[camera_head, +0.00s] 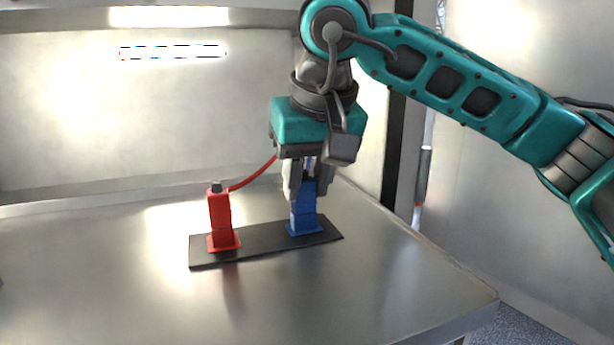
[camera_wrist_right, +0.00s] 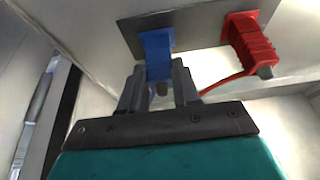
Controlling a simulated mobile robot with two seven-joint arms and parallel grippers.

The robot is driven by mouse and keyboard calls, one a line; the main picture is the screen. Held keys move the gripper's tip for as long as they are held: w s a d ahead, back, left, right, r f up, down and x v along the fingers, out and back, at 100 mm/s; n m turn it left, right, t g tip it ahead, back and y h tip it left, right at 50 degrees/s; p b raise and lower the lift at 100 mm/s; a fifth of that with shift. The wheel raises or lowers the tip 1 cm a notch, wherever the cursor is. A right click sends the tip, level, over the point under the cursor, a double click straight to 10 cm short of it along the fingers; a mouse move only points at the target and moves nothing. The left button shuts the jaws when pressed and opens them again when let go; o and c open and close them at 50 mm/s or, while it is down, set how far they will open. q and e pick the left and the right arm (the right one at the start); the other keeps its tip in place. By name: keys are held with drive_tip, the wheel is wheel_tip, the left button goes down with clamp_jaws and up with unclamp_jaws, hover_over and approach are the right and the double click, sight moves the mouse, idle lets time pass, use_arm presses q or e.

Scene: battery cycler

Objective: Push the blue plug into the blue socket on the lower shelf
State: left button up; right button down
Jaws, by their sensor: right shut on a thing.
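My right gripper (camera_head: 306,194) points straight down over the right end of a black base plate (camera_head: 262,240). Its fingers are shut on a blue plug (camera_head: 307,187), whose upper part they partly hide. Directly below stands the blue socket (camera_head: 304,219), an upright block with a flared foot on the plate. Plug and socket look lined up and close together or touching; I cannot tell how deep the plug sits. In the right wrist view the gripper (camera_wrist_right: 158,70) has blue (camera_wrist_right: 157,48) between and beyond its fingers. My left gripper is not in view.
A red plug and socket (camera_head: 220,218) stand upright at the plate's left end, with a red cable (camera_head: 254,174) running up behind my gripper. The metal shelf (camera_head: 110,285) is clear around the plate. A back wall (camera_head: 120,120) and a dark upright post (camera_head: 394,150) bound it.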

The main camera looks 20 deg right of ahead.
drive_tip(key=c, duration=0.7)
unclamp_jaws()
drive_tip(key=shift+c, duration=0.2)
drive_tip(key=p+v, duration=0.2)
drive_tip(key=v, duration=1.1)
